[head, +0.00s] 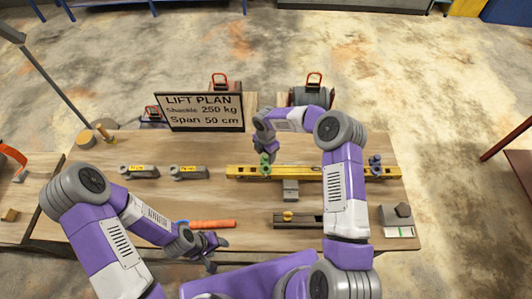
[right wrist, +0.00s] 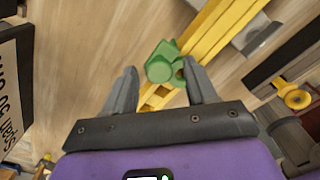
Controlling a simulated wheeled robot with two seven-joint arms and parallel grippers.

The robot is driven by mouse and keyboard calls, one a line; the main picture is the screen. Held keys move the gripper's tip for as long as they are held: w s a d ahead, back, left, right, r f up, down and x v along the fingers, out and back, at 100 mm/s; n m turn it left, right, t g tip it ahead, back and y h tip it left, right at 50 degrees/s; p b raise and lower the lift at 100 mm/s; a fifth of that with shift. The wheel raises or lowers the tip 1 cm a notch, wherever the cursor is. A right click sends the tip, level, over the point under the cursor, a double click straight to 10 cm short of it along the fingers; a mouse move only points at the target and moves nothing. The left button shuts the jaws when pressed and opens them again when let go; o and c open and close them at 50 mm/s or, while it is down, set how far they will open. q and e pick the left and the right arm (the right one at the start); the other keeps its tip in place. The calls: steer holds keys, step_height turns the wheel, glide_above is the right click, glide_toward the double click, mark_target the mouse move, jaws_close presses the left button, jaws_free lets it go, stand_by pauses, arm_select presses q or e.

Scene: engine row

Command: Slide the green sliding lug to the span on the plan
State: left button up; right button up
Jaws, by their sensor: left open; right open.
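The green sliding lug (head: 265,164) sits on the yellow spreader beam (head: 305,171), toward its left end. In the right wrist view the lug (right wrist: 163,64) lies just beyond and between the open fingertips of my right gripper (right wrist: 161,78), near the right finger. My right gripper (head: 266,150) is above the lug; I cannot tell whether it touches. A blue lug (head: 375,165) is near the beam's right end. The plan board (head: 205,112) reads "Shackle 250 kg, Span 50 cm". My left gripper (head: 215,246) is open and empty at the table's front edge.
Two grey shackles with yellow tags (head: 138,171) (head: 188,172) lie left of the beam. An orange-red tool (head: 208,224) lies near my left gripper. A grey block (head: 290,190) is under the beam's middle, and a dark tray with a yellow knob (head: 297,219) stands in front.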

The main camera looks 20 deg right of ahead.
jaws_close()
steer(key=a, duration=0.1)
steer(key=w+a+b, duration=0.1)
steer(key=a, duration=0.1)
steer(key=a+b, duration=0.1)
steer(key=shift+w+a, duration=0.3)
steer(key=shift+a, duration=0.1)
jaws_free()
steer(key=shift+b, duration=0.3)
step_height(320, 180, up, 8)
steer(key=shift+f+b, duration=0.15)
steer(key=shift+b, duration=0.3)
